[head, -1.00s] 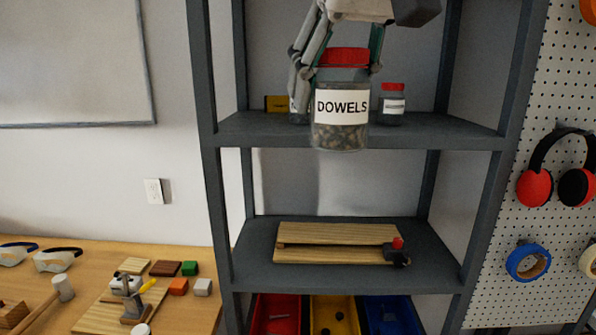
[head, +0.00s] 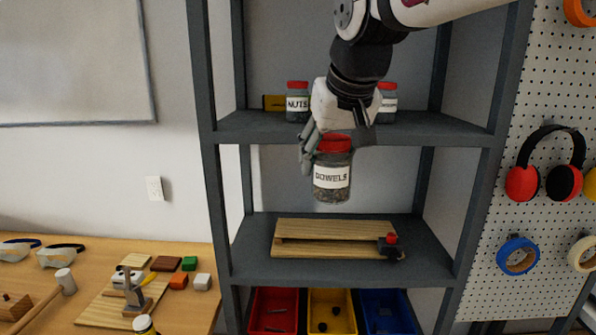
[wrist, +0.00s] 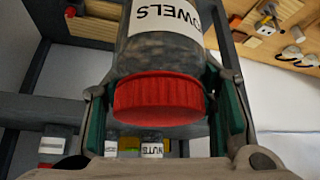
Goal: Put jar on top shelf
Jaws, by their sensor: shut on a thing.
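The jar labelled DOWELS (head: 332,178) has a red lid and hangs upright in my gripper (head: 327,145). My gripper is shut around the jar near its red lid. In the head view the jar appears just below the level of the top shelf (head: 262,128) and above the lower shelf. The wrist view shows the jar (wrist: 160,62) close up, with a finger on each side of it. My gripper and arm hide the middle of the top shelf in the head view.
The top shelf holds a NUTS jar (head: 297,103), another small red-lidded jar (head: 387,103) and a yellow item (head: 274,102). Wooden boards with a clamp (head: 335,240) lie on the lower shelf. Dark uprights flank the shelves. Coloured bins (head: 332,312) sit below.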

